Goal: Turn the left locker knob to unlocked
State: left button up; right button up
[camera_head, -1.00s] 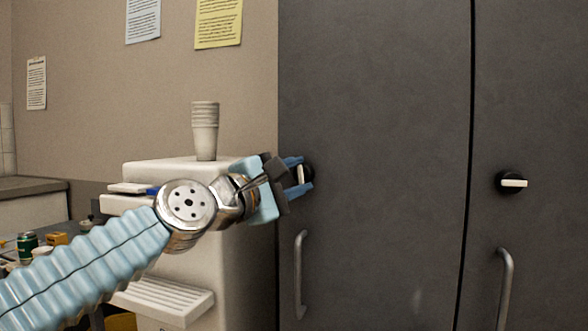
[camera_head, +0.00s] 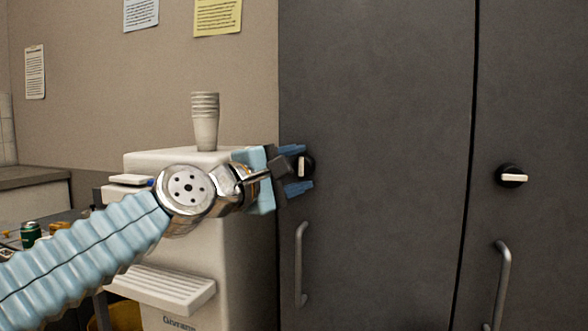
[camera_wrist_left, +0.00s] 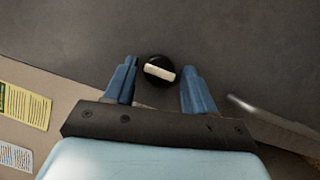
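The left locker knob (camera_head: 303,167) is a black disc with a pale bar on the left grey locker door (camera_head: 375,120). Its bar stands upright in the head view. My left gripper (camera_head: 304,168) is open, its blue fingers above and below the knob. In the left wrist view the knob (camera_wrist_left: 159,70) lies between and just beyond the open fingertips (camera_wrist_left: 160,77), with gaps on both sides and no contact visible. The right locker knob (camera_head: 511,176) has its bar lying level. My right gripper is in neither view.
A curved handle (camera_head: 299,265) is below the left knob, and another handle (camera_head: 502,285) is on the right door. A white dispenser (camera_head: 240,240) with stacked cups (camera_head: 205,120) on top stands beside the locker, behind my left arm.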

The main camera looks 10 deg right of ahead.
pick_arm(q)
jog(key=shift+o, duration=0.3)
jog(key=shift+a, duration=0.1)
jog(key=shift+s+a+f, duration=0.1)
jog(key=shift+s+a, duration=0.1)
jog(key=shift+a, duration=0.1)
jog(key=r+b+v, duration=0.1)
jog(key=b+v, duration=0.5)
jog(key=v, duration=0.6)
jog(key=shift+s+a+f, duration=0.3)
jog(key=shift+a+f, duration=0.05)
jog(key=shift+f, duration=0.15)
